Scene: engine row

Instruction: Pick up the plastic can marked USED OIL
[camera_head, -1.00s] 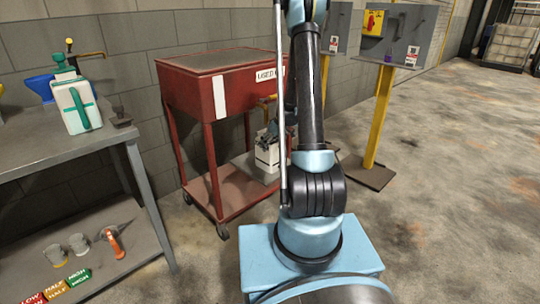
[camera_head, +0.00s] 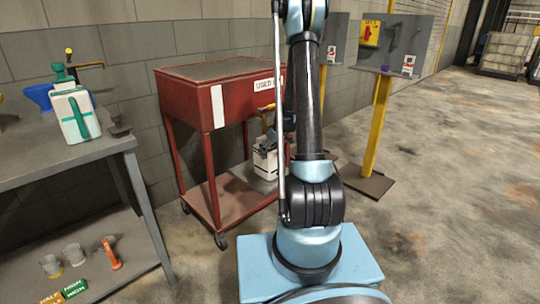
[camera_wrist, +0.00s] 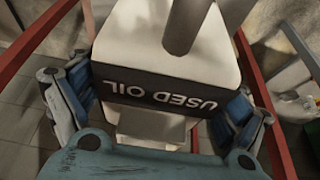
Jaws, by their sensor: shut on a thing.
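The white plastic can marked USED OIL (camera_wrist: 158,62) fills the middle of the wrist view, its dark label upside down there. My gripper (camera_wrist: 155,105) has a blue-padded finger on each side of the can and is shut on it. In the head view the can (camera_head: 265,160) shows at the lower part of the red cart, partly hidden by my arm. My gripper (camera_head: 270,143) is mostly hidden there behind my arm. Whether the can touches the shelf under it cannot be told.
The red cart (camera_head: 185,130) has posts and a lower shelf (camera_head: 228,200) around the can. A grey bench (camera_head: 70,155) with a white-and-green jug (camera_head: 76,117) stands at left. A yellow post stand (camera_head: 378,125) stands at right. Open floor lies on the right.

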